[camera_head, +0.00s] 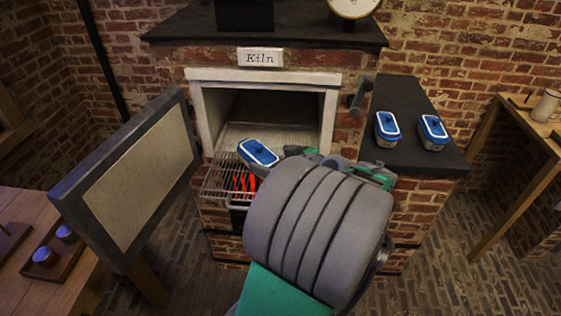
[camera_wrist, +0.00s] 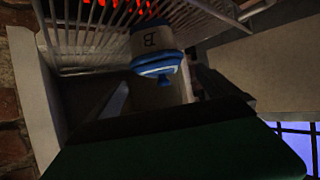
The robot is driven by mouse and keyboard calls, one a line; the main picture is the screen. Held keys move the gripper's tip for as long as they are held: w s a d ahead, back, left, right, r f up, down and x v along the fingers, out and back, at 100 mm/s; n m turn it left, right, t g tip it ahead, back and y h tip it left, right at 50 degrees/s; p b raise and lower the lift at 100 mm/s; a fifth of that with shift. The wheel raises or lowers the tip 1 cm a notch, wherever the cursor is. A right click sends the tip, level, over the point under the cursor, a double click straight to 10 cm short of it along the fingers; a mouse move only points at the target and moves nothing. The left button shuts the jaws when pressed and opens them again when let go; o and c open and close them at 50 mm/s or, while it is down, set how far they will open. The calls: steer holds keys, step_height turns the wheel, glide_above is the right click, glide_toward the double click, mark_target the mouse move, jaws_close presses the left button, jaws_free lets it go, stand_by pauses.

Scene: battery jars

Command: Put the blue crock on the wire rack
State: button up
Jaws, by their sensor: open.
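A white crock with a blue lid (camera_head: 258,153) sits on the wire rack (camera_head: 220,182) at the kiln mouth, near the rack's right side. In the wrist view the crock (camera_wrist: 158,48) appears upside down, with a dark letter on its side, against the rack's bars (camera_wrist: 92,38). My gripper (camera_head: 292,152) is open, just right of the crock and largely hidden behind my grey arm link. I cannot tell whether a finger touches the crock. Two similar blue-lidded crocks stand on the dark ledge at right, one on the left (camera_head: 387,129) and one on the right (camera_head: 433,132).
The kiln (camera_head: 264,76) is open, its door (camera_head: 130,178) swung out to the left. Red-hot glow (camera_head: 241,183) shows beneath the rack. The dark ledge (camera_head: 408,100) has bare space. A wooden table (camera_head: 85,285) with a tray of small jars stands at left.

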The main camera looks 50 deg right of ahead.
steer(key=v, duration=0.4)
steer(key=shift+s, duration=0.15)
steer(key=shift+c, duration=0.5)
stand_by(0.4)
